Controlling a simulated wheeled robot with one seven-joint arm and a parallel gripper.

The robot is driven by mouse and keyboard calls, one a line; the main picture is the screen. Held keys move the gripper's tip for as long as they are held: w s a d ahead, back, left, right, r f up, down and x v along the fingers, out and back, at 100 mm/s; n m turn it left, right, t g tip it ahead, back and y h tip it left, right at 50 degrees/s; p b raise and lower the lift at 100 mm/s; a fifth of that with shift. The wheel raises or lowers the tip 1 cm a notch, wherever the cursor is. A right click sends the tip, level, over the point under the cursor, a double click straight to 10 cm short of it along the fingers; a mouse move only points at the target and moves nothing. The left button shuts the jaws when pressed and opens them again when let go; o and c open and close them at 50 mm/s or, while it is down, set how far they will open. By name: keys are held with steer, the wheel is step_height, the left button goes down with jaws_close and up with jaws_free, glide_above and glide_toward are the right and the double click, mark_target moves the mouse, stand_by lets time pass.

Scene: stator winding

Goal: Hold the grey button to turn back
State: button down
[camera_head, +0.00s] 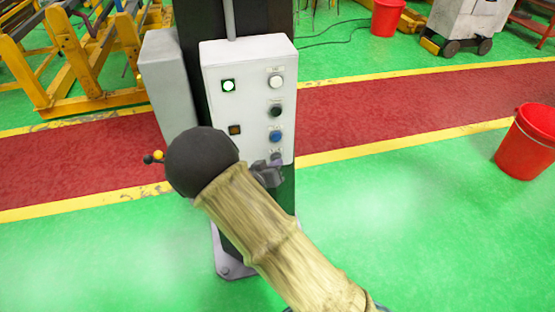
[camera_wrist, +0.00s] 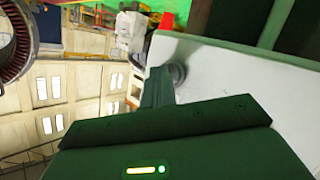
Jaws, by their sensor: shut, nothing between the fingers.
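The white control panel (camera_head: 250,105) stands on a dark post in the head view. Its right column holds a white button (camera_head: 276,81), a dark button (camera_head: 276,110), a blue button (camera_head: 275,137) and, lowest, the grey button (camera_head: 277,156), partly hidden by my gripper (camera_head: 272,168). In the wrist view the grey button (camera_wrist: 179,73) sticks out from the pale panel face (camera_wrist: 225,75). My gripper (camera_wrist: 160,75) is shut and empty, its fingertips right beside or against the button. I cannot tell whether the button is pressed in.
A lit white lamp (camera_head: 228,86) and a dark orange-framed switch (camera_head: 235,130) sit on the panel's left. A round stator-like part (camera_wrist: 14,40) shows at the wrist view's left edge. A red bucket (camera_head: 529,140) stands at right. Green floor in front is open.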

stand_by(0.8)
steer(key=shift+s+d, duration=0.2)
steer(key=shift+s, duration=0.55)
steer(key=s, duration=0.2)
steer(key=s+d, duration=0.1)
steer(key=s, duration=0.1)
steer(key=shift+s+d, duration=0.2)
steer(key=shift+s, duration=0.2)
stand_by(0.8)
steer(key=s+d+r+g+y, duration=0.3)
steer(key=s+d+r+g, duration=0.1)
steer(key=s+d, duration=0.4)
steer(key=s+d+r+g+y, duration=0.3)
steer(key=s+d+r+g, duration=0.2)
steer(key=s+d, duration=0.3)
steer(key=shift+s+g+y, duration=0.3)
steer(key=shift+g, duration=0.4)
